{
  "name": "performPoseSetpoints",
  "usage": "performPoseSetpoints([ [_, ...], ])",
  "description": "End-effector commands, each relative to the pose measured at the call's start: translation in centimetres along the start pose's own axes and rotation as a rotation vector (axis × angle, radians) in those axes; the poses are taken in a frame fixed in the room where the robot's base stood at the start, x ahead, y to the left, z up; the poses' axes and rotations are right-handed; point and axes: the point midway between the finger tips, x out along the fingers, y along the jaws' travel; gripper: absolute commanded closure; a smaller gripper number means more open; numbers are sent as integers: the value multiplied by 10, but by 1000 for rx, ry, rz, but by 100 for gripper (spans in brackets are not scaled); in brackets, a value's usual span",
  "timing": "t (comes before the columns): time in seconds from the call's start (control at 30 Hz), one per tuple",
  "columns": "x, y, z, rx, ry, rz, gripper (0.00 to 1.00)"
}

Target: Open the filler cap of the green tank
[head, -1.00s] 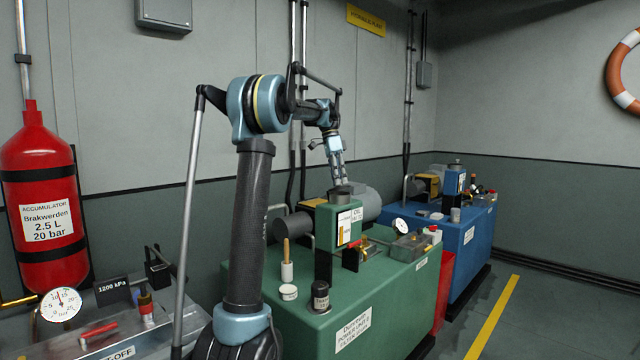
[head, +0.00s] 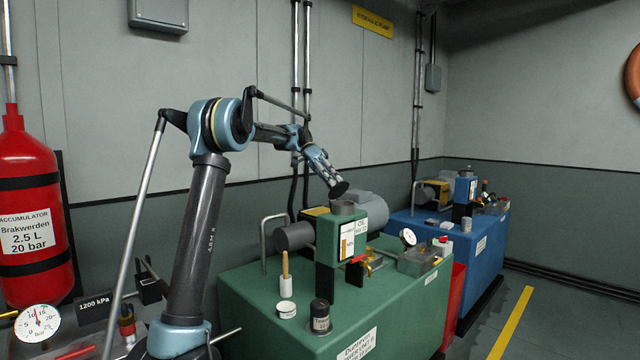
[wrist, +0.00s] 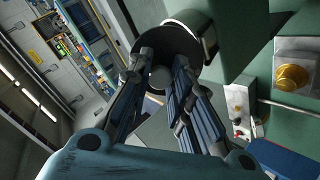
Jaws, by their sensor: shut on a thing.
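The green tank (head: 326,240) is the small upright box with a sight gauge, on the large green power unit. Its short grey filler neck (head: 343,208) stands on top. The dark round filler cap (head: 338,190) is tilted just above the neck, off its flat position. I cannot tell whether its edge touches the neck or a hinge. My gripper (head: 332,182) reaches down from the upper left, shut on the cap. In the wrist view, my gripper's fingers (wrist: 158,80) close around the middle of the dark cap (wrist: 128,72), which hides part of what lies behind it.
A blue unit (head: 455,235) stands behind at right.

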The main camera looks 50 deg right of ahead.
Motion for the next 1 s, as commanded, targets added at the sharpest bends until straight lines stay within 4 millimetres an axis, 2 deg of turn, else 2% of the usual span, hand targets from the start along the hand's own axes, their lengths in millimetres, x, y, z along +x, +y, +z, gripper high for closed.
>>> performPoseSetpoints([
  [0.17,6,0,1,-3,3,15,100],
  [0.53,6,0,1,-3,8,16,100],
  [0.57,6,0,1,-3,8,16,78],
  [0.63,6,0,1,-4,8,15,63],
  [0.67,6,0,1,-3,9,15,59],
  [1.0,5,2,-2,-1,11,17,59],
])
